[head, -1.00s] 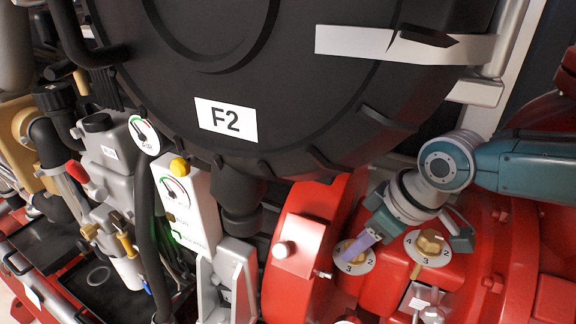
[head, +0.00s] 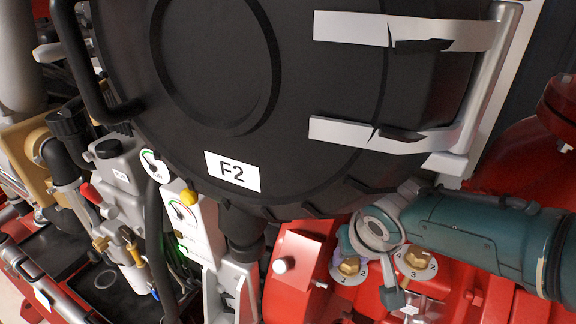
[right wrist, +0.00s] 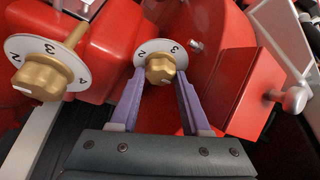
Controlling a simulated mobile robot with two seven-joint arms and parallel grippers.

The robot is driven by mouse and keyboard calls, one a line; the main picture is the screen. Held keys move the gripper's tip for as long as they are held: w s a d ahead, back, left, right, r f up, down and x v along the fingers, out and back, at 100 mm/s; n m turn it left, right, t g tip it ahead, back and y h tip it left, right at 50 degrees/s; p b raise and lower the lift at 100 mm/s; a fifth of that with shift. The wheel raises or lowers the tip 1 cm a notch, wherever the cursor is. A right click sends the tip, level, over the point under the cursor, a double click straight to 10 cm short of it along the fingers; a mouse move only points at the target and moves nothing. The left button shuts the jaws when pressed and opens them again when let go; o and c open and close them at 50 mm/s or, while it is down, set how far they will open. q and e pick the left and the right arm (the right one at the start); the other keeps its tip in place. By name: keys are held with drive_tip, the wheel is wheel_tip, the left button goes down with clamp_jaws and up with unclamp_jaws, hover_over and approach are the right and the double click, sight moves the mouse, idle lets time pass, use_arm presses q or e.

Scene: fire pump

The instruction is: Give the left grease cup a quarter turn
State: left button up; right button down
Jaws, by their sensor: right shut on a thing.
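The left grease cup is a brass knob (head: 349,266) on a white dial plate; the numbers 3 and 2 show. The right wrist view shows this knob (right wrist: 160,71) between the two purple fingers of my right gripper (right wrist: 160,79). The gripper is shut on it, one finger on each side. In the head view the right gripper (head: 348,254) reaches the left cup from above, and my wrist partly hides its fingers. A second brass cup (head: 415,258) stands to the right; it is at the left in the wrist view (right wrist: 42,76). My left gripper is not in view.
The red pump casing (head: 290,255) carries both cups. A silver-tipped red block (right wrist: 255,95) stands close beside the held cup. The large black F2 cover (head: 270,110) hangs above. A gauge panel (head: 195,225) and pipes are at the left.

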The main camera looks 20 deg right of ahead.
drive_tip(key=shift+m, duration=0.4)
drive_tip(key=shift+c, duration=1.8)
unclamp_jaws()
drive_tip(key=shift+r, duration=0.2)
drive_tip(key=s+p, duration=0.1)
drive_tip(key=s+a+r+p, duration=0.1)
drive_tip(key=s+p, duration=0.1)
drive_tip(key=shift+a+r, duration=0.1)
drive_tip(key=shift+a, duration=0.05)
drive_tip(key=s+a+p, duration=0.1)
drive_tip(key=s+a, duration=0.2)
drive_tip(key=s, duration=0.5)
drive_tip(key=shift+s+a+f, duration=0.25)
drive_tip(key=shift+a, duration=0.15)
